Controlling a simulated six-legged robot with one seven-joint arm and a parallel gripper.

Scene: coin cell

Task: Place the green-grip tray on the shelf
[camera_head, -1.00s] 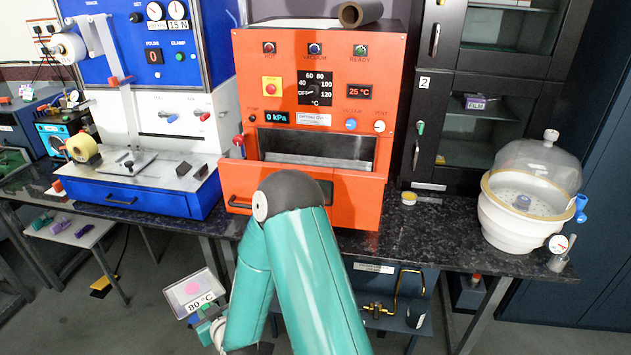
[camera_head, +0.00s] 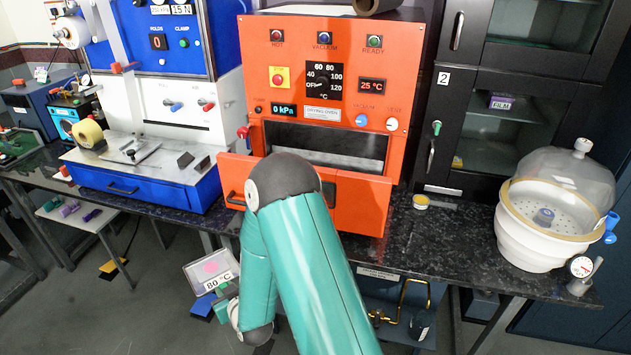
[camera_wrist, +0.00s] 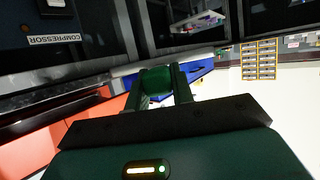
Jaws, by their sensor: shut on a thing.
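The tray (camera_head: 205,262) is a small pale tray with a pink disc on it and an "80 °C" label on its front. It hangs low in front of the bench in the head view, left of my teal arm. In the wrist view my gripper (camera_wrist: 168,84) is shut on the green grip (camera_wrist: 157,80), between its two dark green fingers. The orange oven (camera_head: 261,50) stands on the bench. Its front opening shows a grey shelf (camera_head: 335,160) inside. My arm hides part of the oven's lower front.
The blue press (camera_head: 215,45) stands left of the oven. A black cabinet (camera_head: 462,82) and a white vessel with a clear dome (camera_head: 535,240) are to the right. The dark bench (camera_head: 450,235) has some clear surface. A side table (camera_head: 80,217) stands at left.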

